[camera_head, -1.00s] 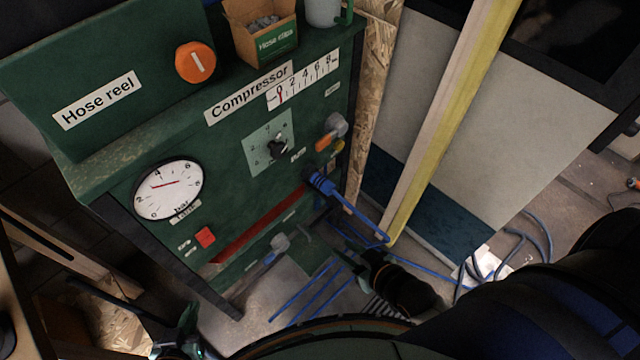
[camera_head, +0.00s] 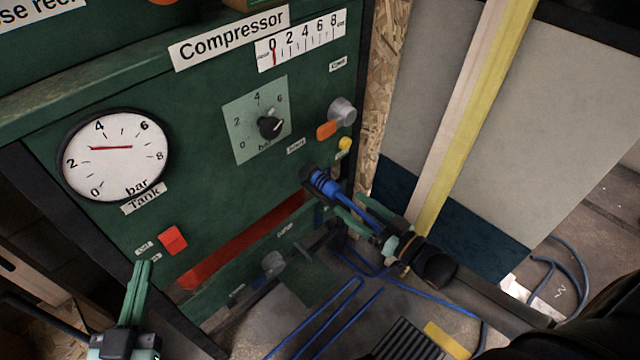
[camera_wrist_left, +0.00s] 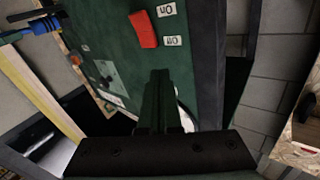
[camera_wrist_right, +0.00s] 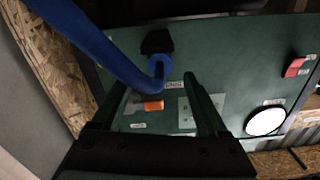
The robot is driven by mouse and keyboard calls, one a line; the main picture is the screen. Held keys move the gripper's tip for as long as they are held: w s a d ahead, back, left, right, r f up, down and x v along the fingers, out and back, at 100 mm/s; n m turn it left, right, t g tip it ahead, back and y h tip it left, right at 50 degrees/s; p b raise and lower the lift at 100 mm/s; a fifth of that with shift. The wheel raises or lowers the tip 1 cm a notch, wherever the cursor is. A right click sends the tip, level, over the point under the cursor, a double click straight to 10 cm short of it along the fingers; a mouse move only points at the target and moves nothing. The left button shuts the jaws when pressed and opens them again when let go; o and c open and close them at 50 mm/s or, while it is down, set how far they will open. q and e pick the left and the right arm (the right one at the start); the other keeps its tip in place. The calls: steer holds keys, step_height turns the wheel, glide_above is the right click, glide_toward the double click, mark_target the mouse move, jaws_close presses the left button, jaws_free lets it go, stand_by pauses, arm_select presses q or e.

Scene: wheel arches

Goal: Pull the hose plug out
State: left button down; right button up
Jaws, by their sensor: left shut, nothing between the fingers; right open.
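The blue hose plug (camera_head: 324,185) sits in a dark socket at the right side of the green compressor panel, and a blue hose runs from it toward the lower right. In the right wrist view the plug (camera_wrist_right: 158,66) shows just beyond my fingers, with the hose (camera_wrist_right: 85,40) bending to the upper left. My right gripper (camera_head: 358,212) is open close to the plug, its fingers near the hose and not closed on it. My left gripper (camera_head: 141,264) is shut and empty, below the red switch (camera_head: 172,240); it also shows in the left wrist view (camera_wrist_left: 159,75).
The panel carries a tank gauge (camera_head: 115,155), a black dial knob (camera_head: 270,127) and an orange-handled valve (camera_head: 335,122) above the plug. A yellow-edged post (camera_head: 465,110) stands to the right. Loose blue hose (camera_head: 335,310) lies on the floor below.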

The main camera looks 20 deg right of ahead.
mark_target(320, 180)
steer(key=b+x, duration=0.1)
steer(key=x, duration=0.4)
steer(key=shift+w+a, duration=0.1)
steer(key=shift+w, duration=0.25)
steer(key=b+x, duration=0.1)
steer(key=x, duration=0.4)
steer(key=shift+b, duration=0.3)
arm_select(q)
steer(key=s+r+m+t+h, duration=0.2)
steer(key=r+h, duration=0.1)
steer(key=r, duration=0.4)
steer(key=s+d+r+m+t+h, duration=0.1)
steer(key=s+r+m+t+h, duration=0.1)
steer(key=r, duration=0.5)
steer(key=shift+s+d+r+m+t+h, duration=0.15)
steer(key=shift+s+r+m+t+h, duration=0.2)
steer(key=shift+m+h, duration=0.4)
arm_select(e)
steer(key=shift+w+a, duration=0.1)
steer(key=shift+w, duration=0.1)
jaws_close()
